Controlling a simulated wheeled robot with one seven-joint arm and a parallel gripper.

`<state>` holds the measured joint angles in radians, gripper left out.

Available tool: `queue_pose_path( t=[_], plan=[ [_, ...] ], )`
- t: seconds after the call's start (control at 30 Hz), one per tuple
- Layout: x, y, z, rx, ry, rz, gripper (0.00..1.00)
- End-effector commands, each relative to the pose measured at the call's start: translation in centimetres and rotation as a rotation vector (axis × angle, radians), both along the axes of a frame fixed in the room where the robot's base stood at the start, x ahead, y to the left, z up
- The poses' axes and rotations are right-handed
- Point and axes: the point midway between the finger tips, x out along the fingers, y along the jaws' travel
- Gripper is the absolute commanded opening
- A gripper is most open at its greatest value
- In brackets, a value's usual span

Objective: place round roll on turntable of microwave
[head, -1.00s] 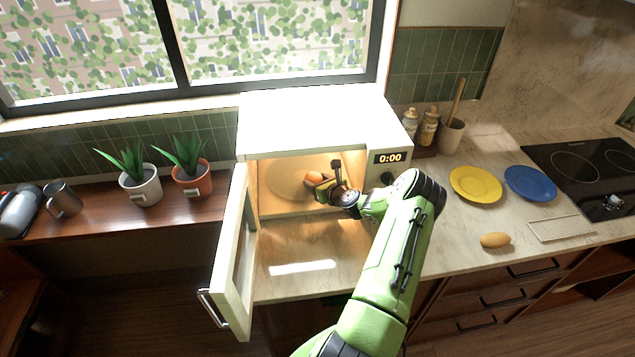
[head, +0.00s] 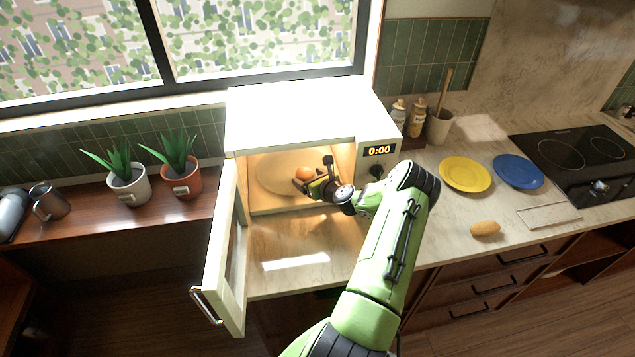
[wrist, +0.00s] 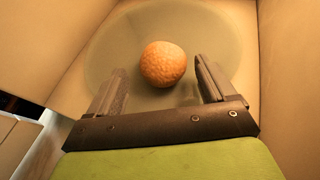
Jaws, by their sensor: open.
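The round roll (head: 304,173) is orange-brown and sits on the turntable (head: 270,180) inside the microwave (head: 300,115). In the wrist view the roll (wrist: 163,64) rests on the glass turntable (wrist: 110,50), a little beyond my fingertips. My gripper (head: 318,185) is inside the microwave cavity, just right of the roll. In the wrist view my gripper (wrist: 160,80) is open, its fingers apart with nothing held between them. The microwave door (head: 228,250) stands open to the left.
An oblong roll (head: 485,229) lies on the counter at right. A yellow plate (head: 466,174) and a blue plate (head: 518,171) are behind it, near the hob (head: 570,150). Two potted plants (head: 128,185) (head: 180,180) stand left of the microwave. The cavity walls are close around my gripper.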

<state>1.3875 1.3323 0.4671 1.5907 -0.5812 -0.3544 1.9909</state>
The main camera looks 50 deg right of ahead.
Motion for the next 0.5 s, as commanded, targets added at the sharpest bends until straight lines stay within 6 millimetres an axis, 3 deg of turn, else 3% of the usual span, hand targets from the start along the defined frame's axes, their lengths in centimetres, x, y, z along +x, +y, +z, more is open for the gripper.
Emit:
queue_pose_path(
  t=[0.3,0.5],
  plan=[
    [-7.5,2.3,3.0,0.003,0.002,-0.004,0.83],
    [-9.3,2.9,3.9,0.000,0.000,-0.002,0.83]
  ],
)
